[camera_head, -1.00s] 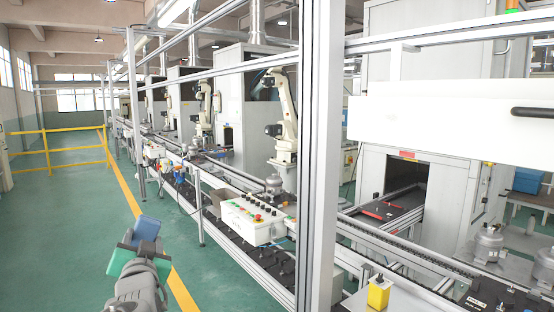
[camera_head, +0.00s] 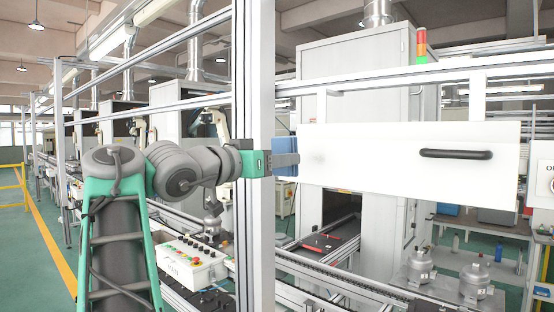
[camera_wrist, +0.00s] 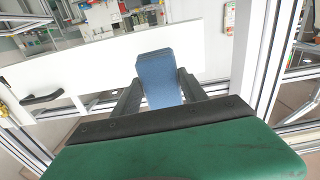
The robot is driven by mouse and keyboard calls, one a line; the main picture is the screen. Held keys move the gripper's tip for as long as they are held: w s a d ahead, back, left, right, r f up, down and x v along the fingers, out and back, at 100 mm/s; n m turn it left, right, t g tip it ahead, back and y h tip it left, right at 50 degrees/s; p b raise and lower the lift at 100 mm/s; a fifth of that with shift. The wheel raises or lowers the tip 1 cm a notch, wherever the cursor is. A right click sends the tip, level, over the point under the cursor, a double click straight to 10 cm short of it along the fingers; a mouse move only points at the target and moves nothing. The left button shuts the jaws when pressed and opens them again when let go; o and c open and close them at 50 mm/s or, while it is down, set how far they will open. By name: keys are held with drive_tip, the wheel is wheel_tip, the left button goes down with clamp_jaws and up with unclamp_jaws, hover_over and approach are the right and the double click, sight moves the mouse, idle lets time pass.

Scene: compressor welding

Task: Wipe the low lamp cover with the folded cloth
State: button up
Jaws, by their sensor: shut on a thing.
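The lamp cover, a long white panel (camera_head: 380,165) with a black handle (camera_head: 455,154), hangs at mid right in the head view. Its white face (camera_wrist: 110,65) also crosses the wrist view, with the handle at the left. My gripper (camera_head: 287,160) is shut on the folded blue cloth (camera_head: 283,146), beside the left end of the panel. In the wrist view the cloth (camera_wrist: 158,80) stands out between the dark fingers, in front of the panel. I cannot tell whether it touches the panel. A faint grey smudge (camera_head: 318,157) shows on the panel near the cloth.
A metal upright post (camera_head: 255,90) stands right beside my gripper, and a horizontal rail (camera_head: 400,78) runs above the panel. A control box (camera_head: 188,262) and a conveyor lie below. Grey canisters (camera_head: 478,280) stand at the lower right.

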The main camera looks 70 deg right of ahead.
sight(309, 156)
drive_tip(key=shift+x, duration=3)
drive_tip(key=shift+p+x, duration=0.5)
drive_tip(key=shift+x, duration=0.35)
drive_tip(key=shift+s+a+f+b, duration=0.1)
drive_tip(key=shift+s+a+b, duration=0.25)
drive_tip(key=shift+s, duration=0.25)
drive_tip(key=shift+s+a+r+b, duration=0.1)
drive_tip(key=shift+s+a+b, duration=0.15)
drive_tip(key=shift+s+b, duration=0.25)
drive_tip(key=shift+s+a+f+b, duration=0.1)
drive_tip(key=shift+s+a+b, duration=0.2)
drive_tip(key=shift+s, duration=0.35)
drive_tip(key=shift+s+d, duration=0.1)
drive_tip(key=shift+s, duration=0.05)
drive_tip(key=shift+w+d+r+p, duration=0.15)
drive_tip(key=shift+w+d+p, duration=0.2)
drive_tip(key=shift+w+p, duration=0.4)
drive_tip(key=shift+w+d+r+p, duration=0.15)
drive_tip(key=shift+w+d+p, duration=0.2)
drive_tip(key=shift+w+p, duration=0.45)
drive_tip(key=shift+w+d+f, duration=0.15)
drive_tip(key=shift+w, duration=0.25)
